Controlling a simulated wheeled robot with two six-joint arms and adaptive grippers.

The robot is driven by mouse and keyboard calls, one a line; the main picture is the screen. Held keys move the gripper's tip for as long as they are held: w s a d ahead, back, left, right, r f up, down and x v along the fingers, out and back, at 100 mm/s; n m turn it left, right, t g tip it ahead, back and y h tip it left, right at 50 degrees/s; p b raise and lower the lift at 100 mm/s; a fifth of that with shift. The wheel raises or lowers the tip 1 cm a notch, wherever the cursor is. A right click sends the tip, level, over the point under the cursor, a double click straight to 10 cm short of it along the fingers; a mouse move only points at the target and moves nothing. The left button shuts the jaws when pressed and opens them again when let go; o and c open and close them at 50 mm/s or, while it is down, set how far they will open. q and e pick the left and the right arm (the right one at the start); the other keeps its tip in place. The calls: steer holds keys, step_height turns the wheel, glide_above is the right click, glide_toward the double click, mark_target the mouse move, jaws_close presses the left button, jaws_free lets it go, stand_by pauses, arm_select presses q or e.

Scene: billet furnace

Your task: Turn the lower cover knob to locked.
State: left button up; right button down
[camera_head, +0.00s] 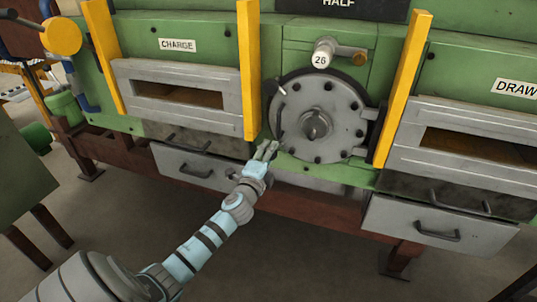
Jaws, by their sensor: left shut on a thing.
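The round grey bolted cover (345,112) with a hub at its centre is on the green furnace front. A small light lever-like knob (281,89) shows at the cover's upper left edge. My left gripper (268,148) reaches up from below to the cover's lower left edge. Its fingers are shut at the place of the lower cover knob, which they hide, so its angle cannot be told. My right gripper is not in view.
Yellow upright posts (248,70) and (404,85) flank the cover. CHARGE slot frame (125,85) is at left, DRAW slot frame (480,115) at right. Grey drawers (440,222) with handles are below.

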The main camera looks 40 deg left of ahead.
arm_select(q)
steer(key=shift+f, duration=0.1)
steer(key=o, duration=1.1)
steer(key=shift+o, duration=0.2)
steer(key=v, duration=1.2)
